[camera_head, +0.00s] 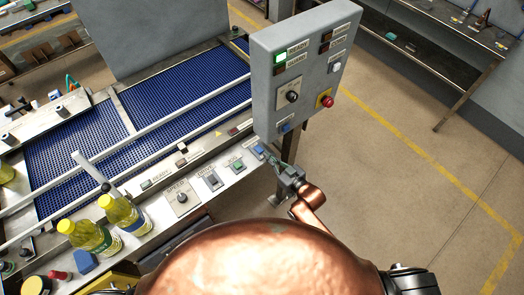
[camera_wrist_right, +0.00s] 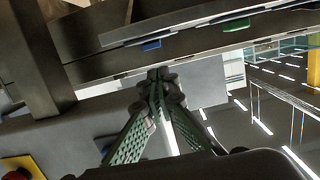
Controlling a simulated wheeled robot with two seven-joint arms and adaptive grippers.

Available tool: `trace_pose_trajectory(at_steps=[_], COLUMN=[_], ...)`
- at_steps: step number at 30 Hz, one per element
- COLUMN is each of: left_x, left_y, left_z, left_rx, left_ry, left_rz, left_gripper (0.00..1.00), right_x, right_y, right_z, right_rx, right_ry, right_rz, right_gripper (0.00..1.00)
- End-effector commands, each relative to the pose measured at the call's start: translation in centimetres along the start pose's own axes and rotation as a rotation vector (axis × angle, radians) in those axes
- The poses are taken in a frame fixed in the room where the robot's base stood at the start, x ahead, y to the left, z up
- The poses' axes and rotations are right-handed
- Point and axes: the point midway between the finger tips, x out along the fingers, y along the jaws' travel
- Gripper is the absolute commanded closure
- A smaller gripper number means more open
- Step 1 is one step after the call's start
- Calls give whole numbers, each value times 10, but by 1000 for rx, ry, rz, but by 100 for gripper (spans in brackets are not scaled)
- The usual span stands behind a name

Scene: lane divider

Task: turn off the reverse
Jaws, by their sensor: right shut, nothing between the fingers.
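A sloped control strip on the conveyor's front edge carries a speed knob (camera_head: 181,198), a drive rocker switch (camera_head: 212,180), a green jog button (camera_head: 237,166) and a blue control (camera_head: 259,149) at its right end. I cannot read a reverse label on any of them. My right gripper (camera_head: 272,158) is shut and empty, its tips close beside the blue control. I cannot tell whether they touch it. In the right wrist view the closed fingertips (camera_wrist_right: 158,76) point at the strip's edge, below a blue piece (camera_wrist_right: 152,45) and a green piece (camera_wrist_right: 236,25). My left gripper is not in view.
An upright grey panel (camera_head: 265,75) stands just behind my right gripper, with a lit green lamp (camera_head: 280,57), a black knob (camera_head: 292,96) and a red button (camera_head: 325,101). Yellow-capped bottles (camera_head: 90,237) stand at the left. The floor (camera_head: 400,130) at right is clear.

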Motion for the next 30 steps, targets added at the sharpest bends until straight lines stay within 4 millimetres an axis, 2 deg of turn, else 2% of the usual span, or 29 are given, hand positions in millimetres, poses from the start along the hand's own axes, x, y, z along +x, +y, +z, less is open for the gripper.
trace_pose_trajectory(at_steps=[1, 8, 27, 30], left_x=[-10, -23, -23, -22], left_y=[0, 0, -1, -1], left_z=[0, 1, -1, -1], left_rx=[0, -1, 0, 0], left_ry=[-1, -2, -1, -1], left_rz=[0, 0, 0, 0], left_gripper=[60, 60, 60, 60], right_x=[-8, -23, -23, -24], right_y=[0, -1, -3, 1], right_z=[-6, -10, -10, 1], right_rx=[-1, -2, -3, -1], right_ry=[-2, 0, 1, -13], right_rz=[-2, -11, -17, -9], right_gripper=[100, 100, 100, 100])
